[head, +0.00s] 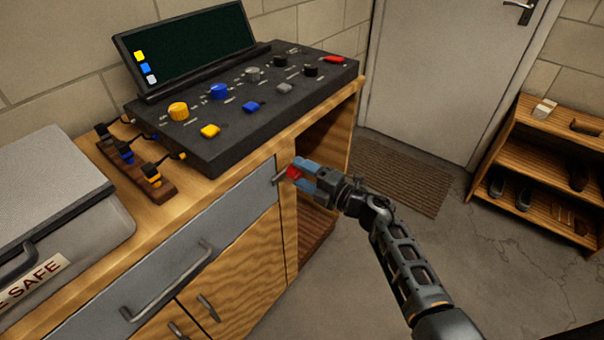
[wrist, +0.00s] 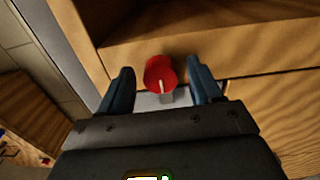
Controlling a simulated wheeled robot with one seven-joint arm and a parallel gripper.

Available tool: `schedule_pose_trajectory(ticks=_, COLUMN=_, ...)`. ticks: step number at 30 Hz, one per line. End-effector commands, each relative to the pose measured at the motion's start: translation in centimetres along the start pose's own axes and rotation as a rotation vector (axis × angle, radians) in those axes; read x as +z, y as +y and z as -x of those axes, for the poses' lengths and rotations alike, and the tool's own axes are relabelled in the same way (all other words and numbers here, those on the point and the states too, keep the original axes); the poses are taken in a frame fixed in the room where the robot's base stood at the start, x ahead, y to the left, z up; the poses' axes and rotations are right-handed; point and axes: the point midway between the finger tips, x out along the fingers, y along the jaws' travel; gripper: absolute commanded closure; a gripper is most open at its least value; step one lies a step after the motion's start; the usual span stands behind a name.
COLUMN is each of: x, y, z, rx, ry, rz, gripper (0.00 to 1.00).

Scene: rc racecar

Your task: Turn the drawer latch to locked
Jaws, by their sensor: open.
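The drawer latch is a red round knob (wrist: 160,75) with a pale pointer line, on the cabinet front; it also shows in the head view (head: 294,173) at the right end of the grey drawer (head: 200,250). A small grey metal piece (wrist: 166,98) shows just below the knob in the wrist view. My gripper (wrist: 163,84) is open, with one blue finger on each side of the knob and a visible gap to each. In the head view my gripper (head: 303,175) is at the knob and partly hides it.
A black control console (head: 245,105) with coloured knobs and buttons stands on the wooden bench. A grey case (head: 60,200) sits at the left. The drawer handle (head: 170,282) sticks out. Open shelves (head: 330,150) are right of the drawer.

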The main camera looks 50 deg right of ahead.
Motion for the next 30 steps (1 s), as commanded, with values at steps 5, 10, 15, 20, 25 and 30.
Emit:
schedule_pose_trajectory(ticks=5, x=0.0, y=-0.1, z=2.8, rx=-0.002, ry=-0.001, rz=0.0, gripper=0.36)
schedule_pose_trajectory(ticks=10, x=-0.1, y=-0.1, z=5.5, rx=-0.002, ry=0.0, rz=-0.001, gripper=0.36)
schedule_pose_trajectory(ticks=15, x=0.0, y=-0.1, z=7.0, rx=-0.002, ry=0.0, rz=-0.001, gripper=0.36)
schedule_pose_trajectory(ticks=20, x=0.0, y=0.0, z=7.3, rx=0.0, ry=0.001, rz=0.0, gripper=0.36)
schedule_pose_trajectory(ticks=25, x=0.0, y=0.0, z=7.3, rx=-0.001, ry=0.001, rz=0.0, gripper=0.36)
schedule_pose_trajectory(ticks=30, x=0.0, y=-0.1, z=7.3, rx=-0.001, ry=0.001, rz=0.0, gripper=0.36)
